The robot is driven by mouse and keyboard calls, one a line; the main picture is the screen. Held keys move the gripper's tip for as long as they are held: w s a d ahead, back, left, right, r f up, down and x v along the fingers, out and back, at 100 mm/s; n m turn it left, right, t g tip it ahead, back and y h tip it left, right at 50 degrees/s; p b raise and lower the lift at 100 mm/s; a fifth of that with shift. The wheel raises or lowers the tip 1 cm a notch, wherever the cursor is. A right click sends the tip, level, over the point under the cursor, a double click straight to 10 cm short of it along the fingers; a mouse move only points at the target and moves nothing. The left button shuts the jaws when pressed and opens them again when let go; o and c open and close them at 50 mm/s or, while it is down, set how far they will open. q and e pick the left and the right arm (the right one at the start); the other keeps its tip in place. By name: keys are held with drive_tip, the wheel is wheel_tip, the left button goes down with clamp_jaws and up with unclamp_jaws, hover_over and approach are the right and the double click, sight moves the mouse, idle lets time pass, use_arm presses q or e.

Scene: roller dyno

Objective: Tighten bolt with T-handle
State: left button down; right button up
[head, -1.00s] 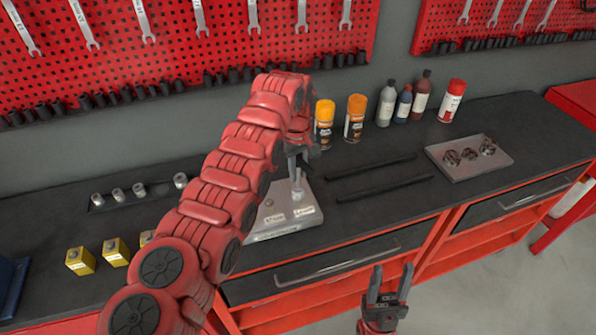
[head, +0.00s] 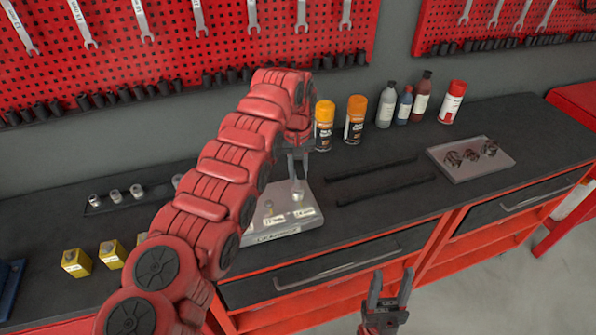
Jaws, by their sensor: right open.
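No T-handle can be made out clearly; my left arm hides part of the bench. My right gripper (head: 388,287) is open and empty, pointing up in front of the bench drawer.
Two orange-labelled spray cans (head: 355,119) and several bottles (head: 386,104) stand at the back. Two dark bars (head: 372,182) lie right of the plate. A grey tray (head: 470,160) holds metal parts. Sockets (head: 115,195) and yellow blocks (head: 76,262) are at left.

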use_arm(q)
drive_tip(key=shift+m, duration=1.4)
drive_tip(key=shift+r+m+p, duration=0.1)
drive_tip(key=shift+m+p, duration=0.3)
drive_tip(key=shift+m, duration=0.8)
drive_tip(key=shift+n+b, duration=0.5)
drive_tip(key=shift+b, duration=0.05)
drive_tip(key=shift+r+p, duration=0.45)
drive_tip(key=shift+r, duration=0.35)
